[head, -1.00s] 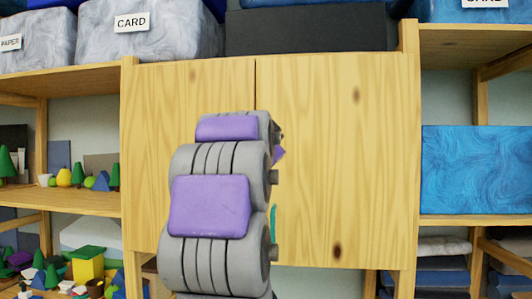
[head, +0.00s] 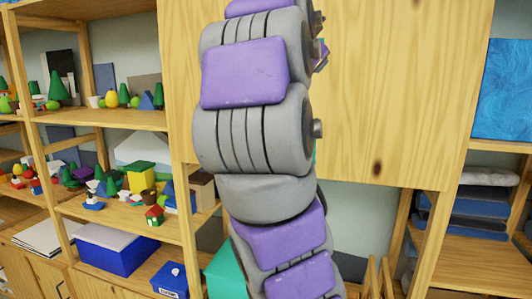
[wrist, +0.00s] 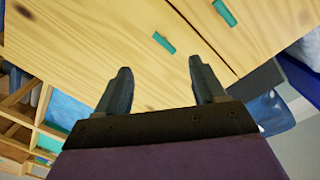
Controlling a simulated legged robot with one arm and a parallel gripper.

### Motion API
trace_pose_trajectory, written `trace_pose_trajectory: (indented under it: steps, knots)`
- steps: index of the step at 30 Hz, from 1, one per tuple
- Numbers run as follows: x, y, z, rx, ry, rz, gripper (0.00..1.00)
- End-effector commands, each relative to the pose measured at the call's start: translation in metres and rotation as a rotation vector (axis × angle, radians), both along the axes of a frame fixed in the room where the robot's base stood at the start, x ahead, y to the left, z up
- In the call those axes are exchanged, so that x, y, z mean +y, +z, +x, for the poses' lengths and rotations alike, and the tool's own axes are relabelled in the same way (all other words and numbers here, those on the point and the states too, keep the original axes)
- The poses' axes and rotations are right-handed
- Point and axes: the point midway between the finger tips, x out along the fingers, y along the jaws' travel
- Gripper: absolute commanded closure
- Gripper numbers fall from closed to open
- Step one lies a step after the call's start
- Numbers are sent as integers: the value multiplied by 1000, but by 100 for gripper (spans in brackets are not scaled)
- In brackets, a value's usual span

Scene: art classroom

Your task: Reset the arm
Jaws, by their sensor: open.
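My arm rises through the middle of the head view in grey and purple segments, in front of a wooden cabinet (head: 410,90). My gripper is hidden behind the arm in the head view. In the wrist view my gripper (wrist: 160,88) shows two dark fingers, apart and with nothing between them. Beyond the fingers are the cabinet's wooden doors (wrist: 110,45), tilted in the picture. One teal handle (wrist: 164,43) lies just above the fingers in the picture, and another (wrist: 224,12) is near the top edge. The doors look closed.
Open shelves (head: 120,118) at left hold small toy trees, blocks and a blue box (head: 115,248). A blue swirled box (head: 503,90) stands on the right shelf, with folded dark stacks (head: 480,208) below. A teal item (head: 225,272) is partly hidden behind my arm.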

Motion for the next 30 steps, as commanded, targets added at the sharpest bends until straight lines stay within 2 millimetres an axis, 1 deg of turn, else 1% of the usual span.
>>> trace_pose_trajectory:
  steps: [1, 5, 8, 11, 15, 20, 21, 23, 24, 26, 27, 29, 30]
  knots:
    - [0, -10, 5, 43, -10, -40, 31]
    - [-3, -28, 17, 151, -25, -142, 31]
    - [-7, -47, 25, 241, -32, -211, 31]
    - [-15, -70, 31, 335, -33, -269, 31]
    - [-28, -107, 35, 464, -24, -337, 31]
    - [-46, -156, 30, 616, -1, -395, 31]
    - [-51, -171, 29, 657, 7, -405, 31]
    - [-59, -192, 25, 712, 21, -420, 31]
    - [-63, -206, 21, 751, 33, -427, 31]
    - [-70, -228, 15, 805, 51, -437, 31]
    - [-74, -243, 11, 842, 66, -443, 31]
    - [-81, -266, 2, 895, 87, -450, 31]
    - [-84, -282, -5, 931, 104, -452, 31]
